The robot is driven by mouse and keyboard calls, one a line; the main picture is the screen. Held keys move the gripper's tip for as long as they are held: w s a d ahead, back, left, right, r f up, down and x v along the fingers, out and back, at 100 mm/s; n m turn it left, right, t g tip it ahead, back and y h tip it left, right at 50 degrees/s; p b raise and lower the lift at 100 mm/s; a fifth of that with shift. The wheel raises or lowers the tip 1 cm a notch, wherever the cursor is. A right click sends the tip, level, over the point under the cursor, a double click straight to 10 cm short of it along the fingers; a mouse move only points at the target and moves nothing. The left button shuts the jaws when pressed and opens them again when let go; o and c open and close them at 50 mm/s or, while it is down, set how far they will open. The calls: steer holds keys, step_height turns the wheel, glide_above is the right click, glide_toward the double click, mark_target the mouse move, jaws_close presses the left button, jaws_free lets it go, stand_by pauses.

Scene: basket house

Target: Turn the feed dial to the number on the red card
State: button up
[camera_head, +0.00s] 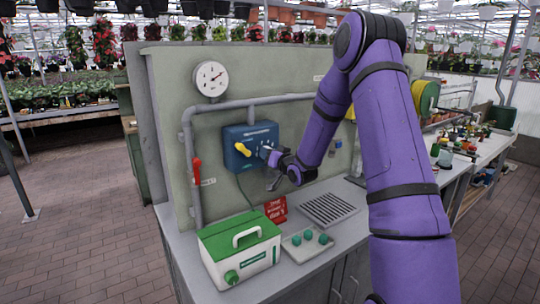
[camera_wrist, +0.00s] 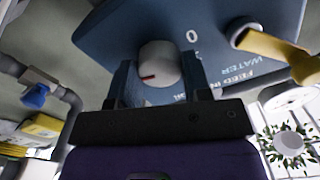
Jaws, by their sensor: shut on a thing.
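The blue feed box (camera_head: 238,134) is on the grey-green panel; it also fills the top of the wrist view (camera_wrist: 110,32). Its round pale feed dial (camera_wrist: 158,60) has a red pointer mark toward the lower left in the wrist view. A 0 shows on the box to the right of the dial; the other numbers are partly hidden. My gripper (camera_head: 267,153) is at the box front. In the wrist view my gripper (camera_wrist: 159,82) has a finger on each side of the dial and is shut on it. The red card (camera_head: 276,209) stands on the bench; its number is too small to read.
A yellow handle (camera_head: 243,150) sticks out of the box beside the dial; it shows in the wrist view (camera_wrist: 275,47). A red lever (camera_head: 197,171), a gauge (camera_head: 211,78) and grey pipes are on the panel. A green-and-white case (camera_head: 240,250) and a tray (camera_head: 307,246) stand below.

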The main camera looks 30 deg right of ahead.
steer(key=shift+f, duration=0.1)
steer(key=o, duration=0.9)
steer(key=s, duration=1.1)
steer(key=shift+d, duration=0.2)
steer(key=shift+w, duration=0.1)
steer(key=s+a+r+n+g+h, duration=0.25)
steer(key=s+a+r+g, duration=0.45)
steer(key=s+a+r, duration=0.45)
steer(key=s+a+r+g, duration=0.1)
steer(key=s+a+g, duration=0.1)
steer(key=s, duration=0.5)
steer(key=s+a+r+n+g+y, duration=0.1)
steer(key=s+a+r+g, duration=0.1)
steer(key=s, duration=0.6)
steer(key=s+a+r+g+y, duration=0.1)
steer(key=s+a, duration=0.2)
steer(key=s, duration=0.4)
steer(key=shift+s+a+r+g, duration=0.2)
steer(key=shift+s+r+g, duration=0.15)
steer(key=shift+r+g, duration=0.05)
